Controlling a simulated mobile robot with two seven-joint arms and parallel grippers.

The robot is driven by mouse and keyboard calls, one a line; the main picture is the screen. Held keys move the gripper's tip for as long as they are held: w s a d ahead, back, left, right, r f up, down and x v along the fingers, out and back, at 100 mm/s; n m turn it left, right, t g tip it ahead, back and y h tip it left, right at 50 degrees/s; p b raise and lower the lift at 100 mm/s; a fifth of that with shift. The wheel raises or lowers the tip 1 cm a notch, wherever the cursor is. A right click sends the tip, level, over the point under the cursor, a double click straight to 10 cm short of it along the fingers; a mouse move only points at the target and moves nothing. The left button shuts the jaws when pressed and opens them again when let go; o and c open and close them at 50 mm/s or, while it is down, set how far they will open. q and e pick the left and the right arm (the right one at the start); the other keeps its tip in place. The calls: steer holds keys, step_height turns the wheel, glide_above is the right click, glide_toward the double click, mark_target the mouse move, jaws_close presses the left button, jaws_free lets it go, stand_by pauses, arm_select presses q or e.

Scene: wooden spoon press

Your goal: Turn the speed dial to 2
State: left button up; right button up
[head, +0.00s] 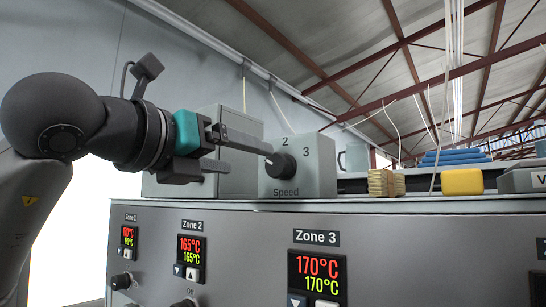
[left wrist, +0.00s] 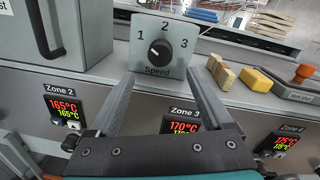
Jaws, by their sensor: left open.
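The speed dial (head: 282,165) is a dark round knob on a grey box labelled "Speed", with the numbers 2 and 3 showing in the head view. In the left wrist view the dial (left wrist: 160,52) sits below the numbers 1, 2 and 3. Its white mark points to the left, toward the 1 side. My left gripper (head: 250,161) is open and in front of the box, with nothing between its fingers. In the left wrist view its fingers (left wrist: 160,76) are spread wide, with the dial beyond the gap between them. My right gripper is not in view.
Below is a grey panel (head: 220,220) with zone temperature displays and small knobs. A larger grey box (left wrist: 62,32) with a handle stands left of the dial box. Wooden pieces (head: 385,183) and a yellow block (head: 462,182) lie on the ledge to the right.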

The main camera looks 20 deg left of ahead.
mark_target(275, 165)
arm_select(q)
steer(key=p+x, duration=0.3)
steer(key=x, duration=0.5)
steer(key=shift+r, duration=0.1)
steer(key=shift+w+d, duration=0.2)
steer(key=shift+w, duration=0.4)
steer(key=shift+c, duration=0.3)
jaws_close()
